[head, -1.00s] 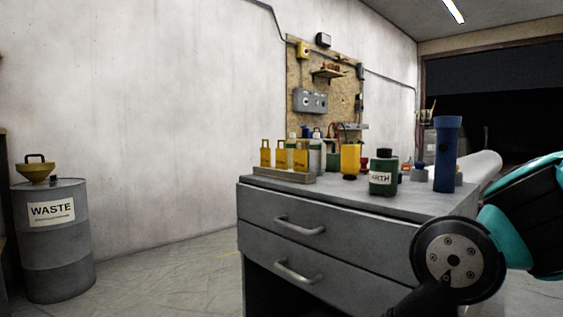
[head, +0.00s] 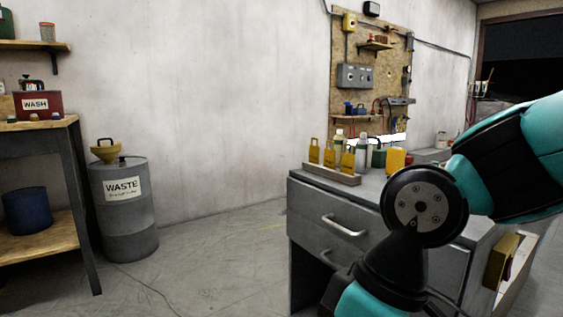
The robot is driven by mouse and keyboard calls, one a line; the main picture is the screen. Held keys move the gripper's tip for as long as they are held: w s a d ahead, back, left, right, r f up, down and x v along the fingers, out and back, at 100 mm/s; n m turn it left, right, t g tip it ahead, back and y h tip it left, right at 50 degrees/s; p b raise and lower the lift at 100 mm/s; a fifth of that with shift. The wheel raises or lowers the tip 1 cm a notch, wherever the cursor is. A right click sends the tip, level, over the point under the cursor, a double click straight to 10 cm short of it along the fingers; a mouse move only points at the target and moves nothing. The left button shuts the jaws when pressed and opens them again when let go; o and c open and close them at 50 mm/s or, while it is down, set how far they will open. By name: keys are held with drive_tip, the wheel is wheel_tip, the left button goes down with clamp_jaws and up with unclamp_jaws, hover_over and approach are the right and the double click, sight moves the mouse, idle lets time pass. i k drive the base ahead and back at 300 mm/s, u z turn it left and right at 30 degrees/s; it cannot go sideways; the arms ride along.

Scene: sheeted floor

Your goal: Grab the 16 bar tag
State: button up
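Three yellow tags with loop tops stand in a row in a low grey holder (head: 332,174) on the grey drawer cabinet: a left tag (head: 314,153), a middle tag (head: 329,155) and a right tag (head: 347,163). Their markings are too small to read, so I cannot tell which is the 16 bar tag. My arm's teal and black links cross the right side of the view, in front of the cabinet. My gripper is out of view.
The grey cabinet (head: 333,207) has drawers with bar handles. Bottles (head: 362,151) and a yellow container (head: 396,160) stand behind the tags. A grey WASTE drum (head: 125,222) and a wooden shelf unit (head: 45,245) stand left. Floor between drum and cabinet is clear.

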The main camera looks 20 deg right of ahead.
sight(329, 154)
drive_tip(key=u, duration=0.65)
drive_tip(key=i, duration=1.6)
drive_tip(key=z, duration=0.05)
